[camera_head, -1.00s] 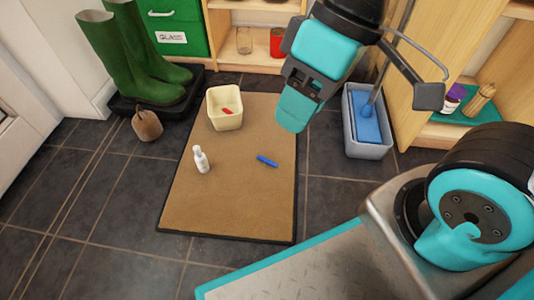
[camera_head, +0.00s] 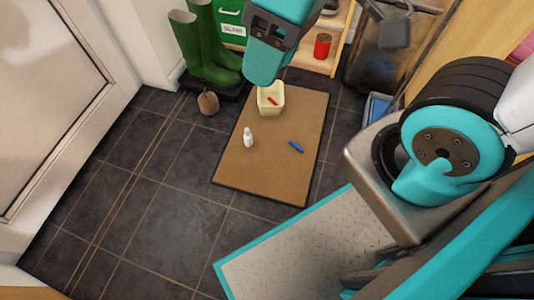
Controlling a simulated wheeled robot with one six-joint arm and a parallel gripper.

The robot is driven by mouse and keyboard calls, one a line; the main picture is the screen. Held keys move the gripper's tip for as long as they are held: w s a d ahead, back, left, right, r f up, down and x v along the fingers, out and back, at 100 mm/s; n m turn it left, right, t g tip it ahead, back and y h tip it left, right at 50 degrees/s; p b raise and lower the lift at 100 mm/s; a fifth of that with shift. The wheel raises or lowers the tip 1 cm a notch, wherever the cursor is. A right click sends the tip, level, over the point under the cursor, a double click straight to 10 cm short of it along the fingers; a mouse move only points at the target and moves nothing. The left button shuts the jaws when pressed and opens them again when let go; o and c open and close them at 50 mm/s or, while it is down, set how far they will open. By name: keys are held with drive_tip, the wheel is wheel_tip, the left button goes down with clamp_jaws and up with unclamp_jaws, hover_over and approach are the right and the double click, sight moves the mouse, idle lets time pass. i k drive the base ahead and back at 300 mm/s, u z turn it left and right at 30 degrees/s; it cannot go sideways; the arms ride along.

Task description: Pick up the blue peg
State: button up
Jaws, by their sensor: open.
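The blue peg (camera_head: 296,146) lies flat on the right half of the brown mat (camera_head: 262,178). It is in plain view, with nothing touching it but the mat. My gripper (camera_head: 264,66) is at the top middle of the view, open, its fingers seen edge-on and overlapping. It is well apart from the peg and appears above the far end of the mat. I see nothing held in it.
A cream bin (camera_head: 270,111) with a red piece (camera_head: 273,101) inside stands at the mat's far end. A white bottle (camera_head: 248,140) stands left of the peg. Green boots (camera_head: 207,60) and a brown bag-like object (camera_head: 208,103) are at far left. Dark tiles left are clear.

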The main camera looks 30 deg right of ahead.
sight(293, 145)
drive_tip(key=u, duration=1)
drive_tip(key=k, duration=1.35)
drive_tip(key=z, duration=1.35)
drive_tip(key=i, duration=0.95)
